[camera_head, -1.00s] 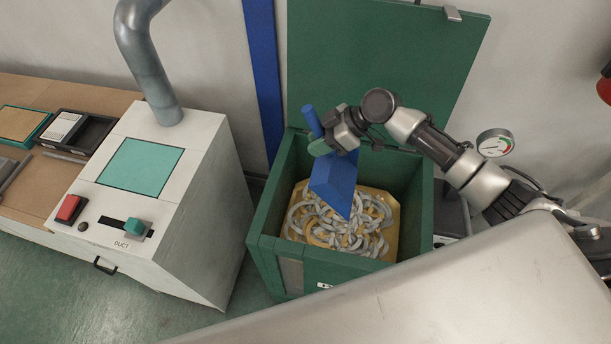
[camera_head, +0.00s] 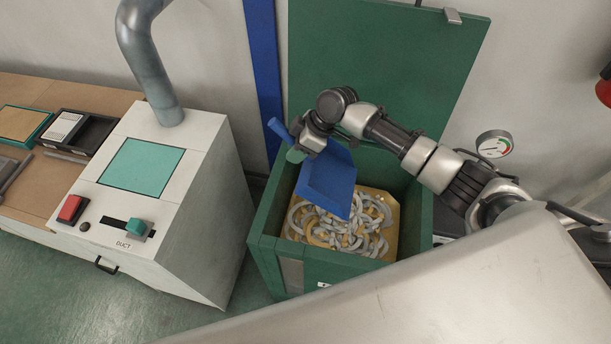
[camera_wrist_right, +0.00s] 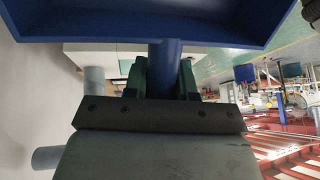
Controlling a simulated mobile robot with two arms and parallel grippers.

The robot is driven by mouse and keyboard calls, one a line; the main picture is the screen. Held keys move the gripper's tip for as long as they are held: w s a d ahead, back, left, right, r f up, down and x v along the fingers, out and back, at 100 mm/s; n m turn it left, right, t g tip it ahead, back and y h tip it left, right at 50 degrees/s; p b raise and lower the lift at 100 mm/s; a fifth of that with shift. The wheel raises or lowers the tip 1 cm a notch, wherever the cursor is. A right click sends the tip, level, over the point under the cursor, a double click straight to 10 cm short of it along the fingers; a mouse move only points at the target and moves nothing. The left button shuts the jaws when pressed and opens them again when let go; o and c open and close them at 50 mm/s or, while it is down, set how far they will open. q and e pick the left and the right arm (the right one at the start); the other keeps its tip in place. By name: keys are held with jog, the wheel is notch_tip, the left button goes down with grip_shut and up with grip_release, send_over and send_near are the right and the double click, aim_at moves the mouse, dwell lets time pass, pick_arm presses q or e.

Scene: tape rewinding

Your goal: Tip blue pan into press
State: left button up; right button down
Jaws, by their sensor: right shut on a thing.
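The blue pan (camera_head: 330,182) is tilted over the open green press (camera_head: 262,217), its lower edge just above the rings inside. It also shows at the top of the right wrist view (camera_wrist_right: 150,20). My right gripper (camera_head: 297,148) is shut on the pan's handle; in the right wrist view its fingers (camera_wrist_right: 161,75) close around the blue handle. Several grey and tan rings (camera_head: 345,230) lie heaped in the press; the pan hides part of them. The part of the pan's inside that shows looks empty. My left gripper is not in view.
The press lid (camera_head: 400,70) stands raised behind the box. A white cabinet (camera_head: 190,215) with a teal panel, red button and duct slider stands to the left. A pressure gauge (camera_head: 494,145) is on the right. Green floor shows between cabinet and press.

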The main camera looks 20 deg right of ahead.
jog(key=w+a+f+g+h+b, duration=0.1)
jog(key=a+f+h+b, duration=0.1)
jog(key=f+h+b, duration=0.1)
jog(key=w+a+f+g+h+b, duration=0.1)
jog(key=a+f+g+h+b, duration=0.1)
jog(key=f+b, duration=0.4)
notch_tip(320, 180, down, 2)
jog(key=shift+w+a+f+m+h, duration=0.1)
jog(key=shift+w+a+m+h, duration=0.25)
jog(key=shift+w+m+h, duration=0.05)
notch_tip(320, 180, up, 6)
jog(key=p, duration=0.5)
